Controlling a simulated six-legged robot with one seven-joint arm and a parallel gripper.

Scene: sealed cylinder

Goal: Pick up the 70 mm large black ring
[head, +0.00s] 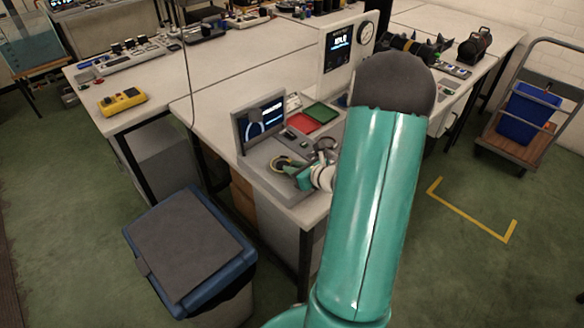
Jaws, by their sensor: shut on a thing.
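My gripper (289,169) is at the near corner of the white bench, low over the grey device with a screen (259,123). It is small in the head view. A small dark ring (279,159), with a yellowish tint along its edge, shows at the fingertips, and the jaws are shut on it. This looks like the large black ring; its size cannot be read from here. I cannot tell whether the ring touches the surface under it. My teal arm hides part of the bench to the right.
A red tray (303,123) and a green tray (321,112) lie behind the device. A lidded blue bin (190,245) stands on the floor at front left. A yellow meter (122,101) lies on the left bench. A trolley (525,140) stands at right.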

